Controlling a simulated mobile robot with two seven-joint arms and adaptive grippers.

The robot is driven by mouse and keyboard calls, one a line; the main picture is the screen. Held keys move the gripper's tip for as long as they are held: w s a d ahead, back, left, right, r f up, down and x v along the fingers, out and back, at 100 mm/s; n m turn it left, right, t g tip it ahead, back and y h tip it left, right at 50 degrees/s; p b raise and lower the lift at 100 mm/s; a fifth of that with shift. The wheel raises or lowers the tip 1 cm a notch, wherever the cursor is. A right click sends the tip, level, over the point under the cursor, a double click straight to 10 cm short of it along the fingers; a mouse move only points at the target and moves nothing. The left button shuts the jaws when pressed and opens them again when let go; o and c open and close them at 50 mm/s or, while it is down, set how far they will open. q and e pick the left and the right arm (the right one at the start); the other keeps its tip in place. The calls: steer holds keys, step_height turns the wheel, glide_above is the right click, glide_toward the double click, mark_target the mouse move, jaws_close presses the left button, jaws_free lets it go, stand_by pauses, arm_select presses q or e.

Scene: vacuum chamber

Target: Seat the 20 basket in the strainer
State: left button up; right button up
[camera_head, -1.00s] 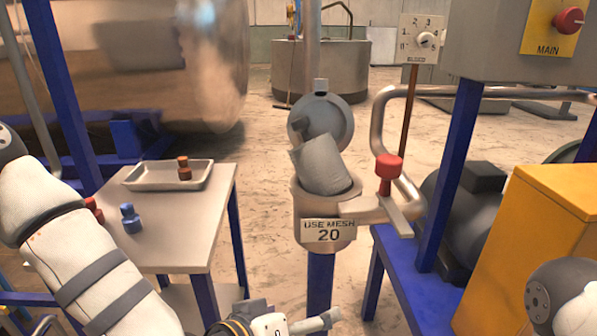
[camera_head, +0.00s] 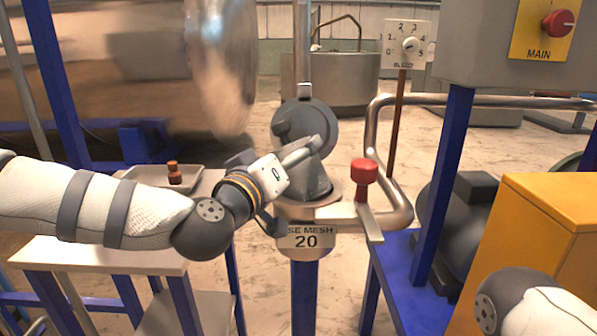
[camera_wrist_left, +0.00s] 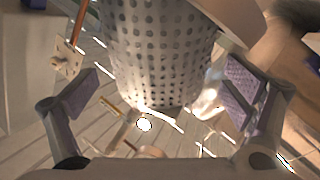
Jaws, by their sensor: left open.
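The grey mesh basket (camera_head: 314,184) stands partly in the strainer (camera_head: 342,194), with its upper part above the rim. It is partly hidden by my left gripper (camera_head: 298,180). The strainer carries a plate reading "20", and its round lid (camera_head: 318,118) is open behind the basket. In the left wrist view the perforated basket (camera_wrist_left: 160,50) appears between the two spread fingers of my left gripper (camera_wrist_left: 160,92), with room on both sides. My left gripper is open. My right gripper is out of view.
A red-knobbed clamp (camera_head: 364,172) and a bent pipe (camera_head: 376,135) stand right of the strainer. A table (camera_head: 105,257) with a tray (camera_head: 196,178) holding a red-brown piece (camera_head: 174,173) is at left. A yellow box (camera_head: 548,215) stands at right.

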arm_select(q)
steer(key=shift+x, duration=1)
